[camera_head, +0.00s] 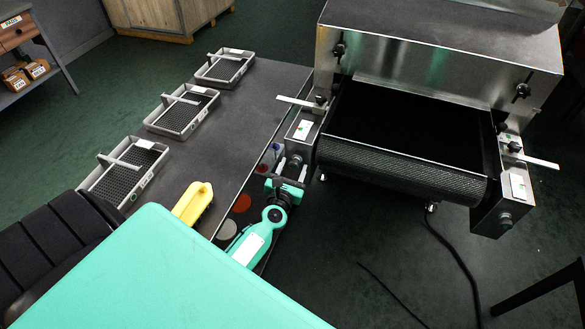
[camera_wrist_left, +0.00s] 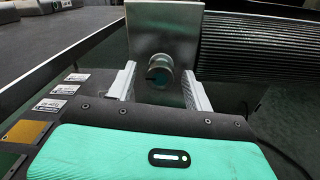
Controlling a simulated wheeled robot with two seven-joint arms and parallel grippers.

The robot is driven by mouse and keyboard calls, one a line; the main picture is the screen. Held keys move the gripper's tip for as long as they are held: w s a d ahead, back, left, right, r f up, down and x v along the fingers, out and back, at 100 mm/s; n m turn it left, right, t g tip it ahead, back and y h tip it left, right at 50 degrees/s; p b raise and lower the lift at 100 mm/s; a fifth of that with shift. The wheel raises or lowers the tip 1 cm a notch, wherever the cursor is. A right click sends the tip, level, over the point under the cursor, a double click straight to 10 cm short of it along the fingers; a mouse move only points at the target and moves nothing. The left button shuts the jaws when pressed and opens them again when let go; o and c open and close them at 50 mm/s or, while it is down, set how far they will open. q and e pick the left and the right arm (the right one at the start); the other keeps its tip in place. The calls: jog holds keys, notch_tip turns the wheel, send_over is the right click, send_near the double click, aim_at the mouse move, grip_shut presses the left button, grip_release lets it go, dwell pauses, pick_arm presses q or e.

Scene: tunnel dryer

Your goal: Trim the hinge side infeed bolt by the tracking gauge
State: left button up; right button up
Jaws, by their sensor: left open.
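My left gripper (camera_head: 292,174) reaches the near end of the dryer's left side bracket (camera_head: 304,126). In the left wrist view the two pale fingers (camera_wrist_left: 161,88) are open, one on each side of a round bolt head (camera_wrist_left: 159,71) on a metal plate (camera_wrist_left: 165,22). I cannot tell whether they touch it. A matching bolt (camera_head: 506,220) sits on the near end of the right bracket (camera_head: 517,187). White cards with a small green mark lie on both brackets; I cannot tell which part is the tracking gauge. My right gripper is out of view.
The black belt (camera_head: 410,135) runs into the metal dryer housing (camera_head: 430,60). Several grey trays (camera_head: 125,172) and a yellow-handled brush (camera_head: 193,203) lie on the dark table (camera_head: 240,120) at left. A black cable (camera_head: 455,255) trails on the green floor.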

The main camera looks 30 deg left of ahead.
pick_arm(q)
jog(key=shift+c, duration=0.4)
jog(key=c, duration=0.9)
jog(key=shift+m, duration=0.3)
